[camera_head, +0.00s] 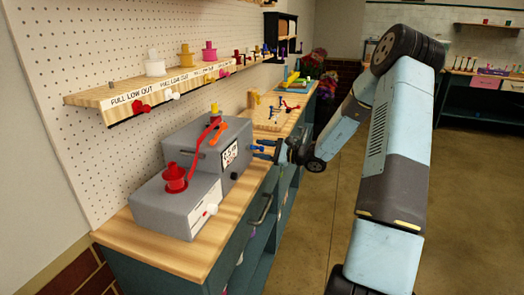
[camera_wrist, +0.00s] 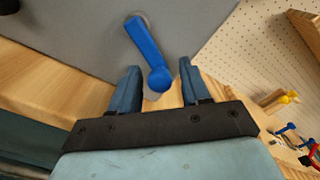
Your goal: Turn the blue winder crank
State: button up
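The blue winder crank (camera_wrist: 147,48) sticks out from the side of a grey machine (camera_wrist: 75,28) in the wrist view. Its arm slants from a round mount at the top down to a ball knob. My gripper (camera_wrist: 157,78) is open, with one finger on each side of the knob and gaps visible on both sides. In the head view, my gripper (camera_head: 268,149) is at the right side of the grey machine (camera_head: 205,150). The crank is small there and hard to tell from my blue fingers.
The grey machine stands on a wooden bench (camera_head: 155,243) against a pegboard (camera_head: 100,60). It carries a red spool (camera_head: 175,180) and a red arm. Several small tools lie on a wooden board (camera_head: 270,120) behind. A shelf with spools (camera_head: 130,95) hangs above. Floor to the right is clear.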

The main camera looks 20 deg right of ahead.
grip_shut()
jog(key=shift+f, duration=0.1)
dwell(0.3)
jog(key=m, duration=0.2)
jog(key=s+f+m, duration=0.1)
jog(key=m, duration=0.1)
jog(key=shift+a, duration=0.35)
jog(key=m, duration=0.2)
jog(key=shift+s+a+f+m, duration=0.25)
jog(key=shift+s+f+m, duration=0.1)
jog(key=shift+m, duration=0.05)
jog(key=m, duration=0.1)
jog(key=s+m, duration=0.1)
jog(key=shift+a+f+m, duration=0.2)
jog(key=shift+a+m, duration=0.1)
jog(key=shift+a, duration=0.05)
jog(key=m, duration=0.1)
jog(key=s+m, duration=0.1)
jog(key=m, duration=0.1)
jog(key=shift+a+m, duration=0.3)
jog(key=shift+a, duration=0.1)
jog(key=shift+s+a+r+m, duration=0.1)
jog(key=shift+s+a+m, duration=0.15)
jog(key=shift+m, duration=0.55)
jog(key=shift+s+a+r+m, duration=0.1)
jog(key=shift+s+m, duration=0.2)
jog(key=shift+m, duration=0.5)
jog(key=shift+s+a+r+m, duration=0.1)
jog(key=shift+s+a+m, duration=0.15)
jog(key=shift+m, duration=0.55)
